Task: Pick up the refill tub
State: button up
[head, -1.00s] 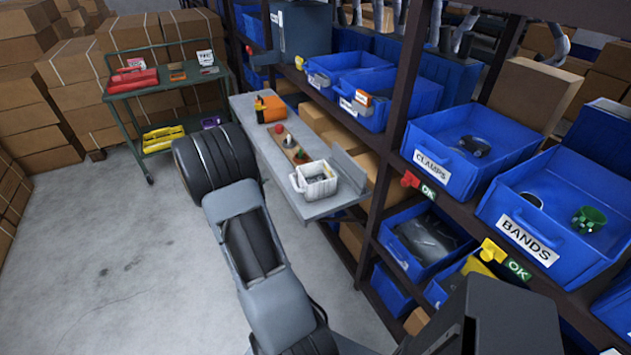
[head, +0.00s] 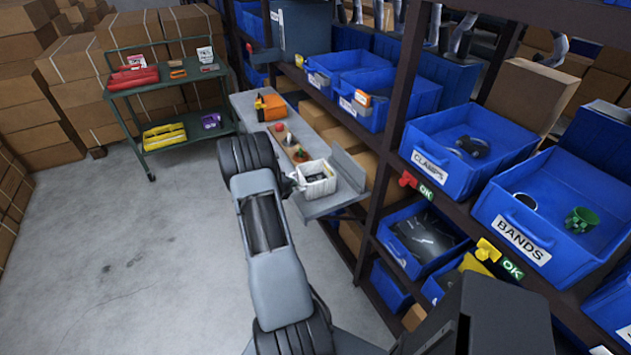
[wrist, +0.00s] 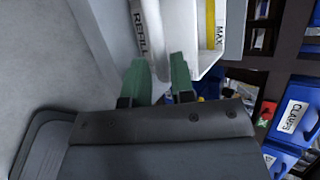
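The refill tub (head: 316,187) is a small white open-topped tub standing near the front end of the grey bench. In the wrist view, the tub (wrist: 180,30) is close ahead, with a REFILL label and a yellow MAX strip. My gripper (wrist: 160,72) has two green fingers, apart, with the tub's white handle (wrist: 150,35) at the gap between their tips. I cannot tell whether they touch it. In the head view my arm hides most of my gripper, at the tub's left side.
The grey bench (head: 328,205) also holds an orange item (head: 270,107) and a wooden tray (head: 294,152) of small things. A shelf rack with blue bins (head: 478,158) runs close along the right. A green cart (head: 182,142) stands at back left. The floor at left is clear.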

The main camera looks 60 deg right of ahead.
jog(key=shift+x, duration=1.35)
grip_shut()
jog(key=shift+r, duration=0.1)
